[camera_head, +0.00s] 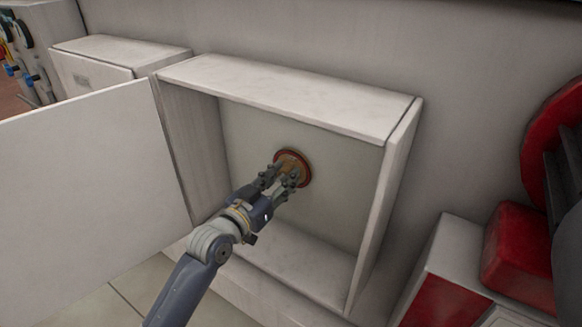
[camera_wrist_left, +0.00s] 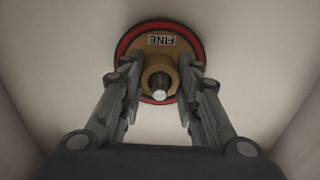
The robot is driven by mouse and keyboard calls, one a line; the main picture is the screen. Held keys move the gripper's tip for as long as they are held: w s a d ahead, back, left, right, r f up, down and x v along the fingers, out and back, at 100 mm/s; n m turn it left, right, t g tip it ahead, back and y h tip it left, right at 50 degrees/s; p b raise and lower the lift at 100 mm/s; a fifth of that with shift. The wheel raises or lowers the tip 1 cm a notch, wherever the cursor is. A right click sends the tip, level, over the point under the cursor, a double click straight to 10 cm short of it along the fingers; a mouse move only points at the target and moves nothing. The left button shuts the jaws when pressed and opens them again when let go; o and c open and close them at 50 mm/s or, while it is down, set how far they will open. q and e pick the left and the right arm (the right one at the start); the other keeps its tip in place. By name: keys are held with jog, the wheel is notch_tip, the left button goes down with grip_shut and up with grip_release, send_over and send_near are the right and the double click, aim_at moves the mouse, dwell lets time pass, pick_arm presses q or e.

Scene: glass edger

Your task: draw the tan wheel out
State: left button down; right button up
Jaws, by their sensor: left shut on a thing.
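The tan wheel (camera_head: 293,165) has a red rim and sits at the back wall inside an open white cabinet (camera_head: 290,92). My left gripper (camera_head: 283,177) reaches into the cabinet. Its fingers, also in the left wrist view (camera_wrist_left: 160,84), are shut on the wheel's hub, one on each side. Whether the wheel touches the back wall cannot be told. My right gripper is not in view.
The cabinet door (camera_head: 90,190) stands open to the left. The cabinet's side walls and floor surround my left gripper. A smaller white box (camera_head: 115,55) is at the upper left. A red block (camera_head: 520,258) and a dark round red-edged part stand at the right.

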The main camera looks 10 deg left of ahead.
pick_arm(q)
jog(key=shift+s+a, duration=0.25)
jog(key=shift+s, duration=0.35)
dwell(0.3)
jog(key=shift+p+v, duration=1)
jog(key=shift+v, duration=3.15)
jog(key=shift+r, duration=0.15)
jog(key=p+v, duration=0.1)
jog(key=v, duration=0.9)
jog(key=shift+p, duration=0.35)
